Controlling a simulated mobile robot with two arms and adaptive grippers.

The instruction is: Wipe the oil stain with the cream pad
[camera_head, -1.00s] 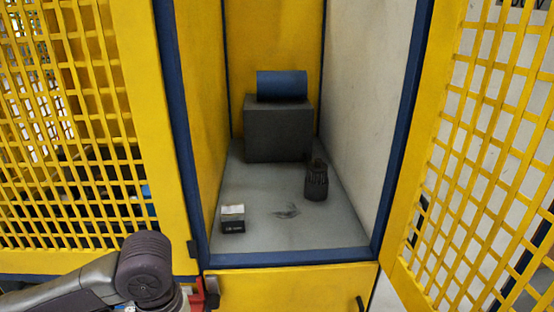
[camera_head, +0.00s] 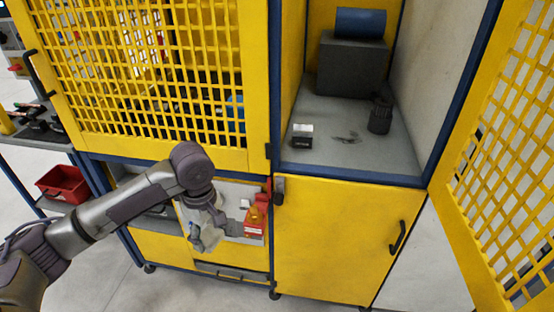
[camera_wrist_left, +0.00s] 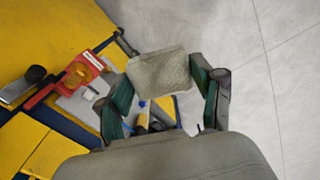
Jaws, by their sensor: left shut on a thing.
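The oil stain (camera_head: 347,138) is a small dark smudge on the grey floor (camera_head: 335,165) of the open yellow cabinet. My left gripper (camera_head: 212,232) is outside the cabinet, lower and to the left of the stain, in front of a lower shelf. In the left wrist view my left gripper (camera_wrist_left: 162,84) has its green-padded fingers on either side of the cream pad (camera_wrist_left: 160,70) and is shut on it. The pad is hard to make out in the head view. My right gripper is not in view.
A small black-and-white box (camera_head: 302,137) stands left of the stain, and a dark ribbed cylinder (camera_head: 380,116) right of it. A grey block (camera_head: 352,66) with a blue roll (camera_head: 360,23) is behind. Yellow mesh doors (camera_head: 165,80) flank the opening. A red-and-yellow switch box (camera_head: 256,218) is beside my gripper.

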